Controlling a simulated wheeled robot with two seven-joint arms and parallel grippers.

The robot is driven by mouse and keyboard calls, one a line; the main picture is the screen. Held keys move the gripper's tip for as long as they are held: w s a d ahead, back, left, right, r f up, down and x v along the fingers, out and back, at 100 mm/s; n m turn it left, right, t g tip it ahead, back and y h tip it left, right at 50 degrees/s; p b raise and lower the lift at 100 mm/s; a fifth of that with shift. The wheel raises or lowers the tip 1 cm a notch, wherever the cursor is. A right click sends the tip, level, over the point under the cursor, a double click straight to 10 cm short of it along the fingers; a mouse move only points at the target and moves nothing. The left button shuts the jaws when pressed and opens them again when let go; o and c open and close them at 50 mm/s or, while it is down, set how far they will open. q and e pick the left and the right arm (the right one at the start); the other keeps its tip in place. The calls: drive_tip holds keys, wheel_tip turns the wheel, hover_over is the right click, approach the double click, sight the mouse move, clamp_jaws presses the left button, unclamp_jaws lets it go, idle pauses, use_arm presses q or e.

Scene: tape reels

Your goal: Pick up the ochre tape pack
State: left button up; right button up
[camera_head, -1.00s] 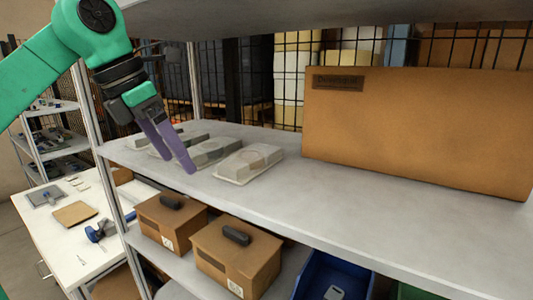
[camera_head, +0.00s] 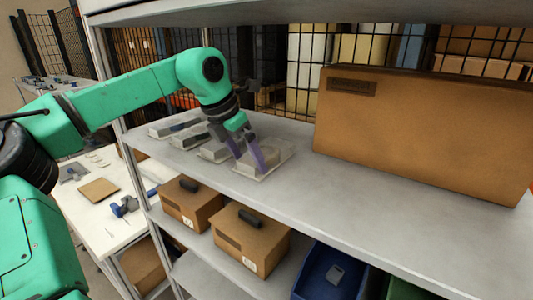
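Several pale, clear-covered tape packs lie in a row on the grey shelf (camera_head: 330,196). The rightmost pack (camera_head: 277,160) has a beige tint inside and may be the ochre one; its colour is faint. My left gripper (camera_head: 248,165) reaches in from the left with two purple fingers pointing down. The fingers are apart, at the left part of the rightmost pack. One finger overlaps that pack in the picture; I cannot tell whether it touches. A greyer pack (camera_head: 213,152) lies just left of the fingers. My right gripper is not in view.
A big cardboard box (camera_head: 420,135) stands at the back right of the shelf. An upper shelf (camera_head: 300,12) hangs above. Two small cardboard boxes (camera_head: 250,240) and a blue bin (camera_head: 333,272) are below. The shelf front at right is clear.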

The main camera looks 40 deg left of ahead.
use_arm(q)
drive_tip(key=shift+w, duration=0.1)
drive_tip(key=c, duration=1)
drive_tip(key=shift+c, duration=1)
drive_tip(key=shift+r, duration=0.15)
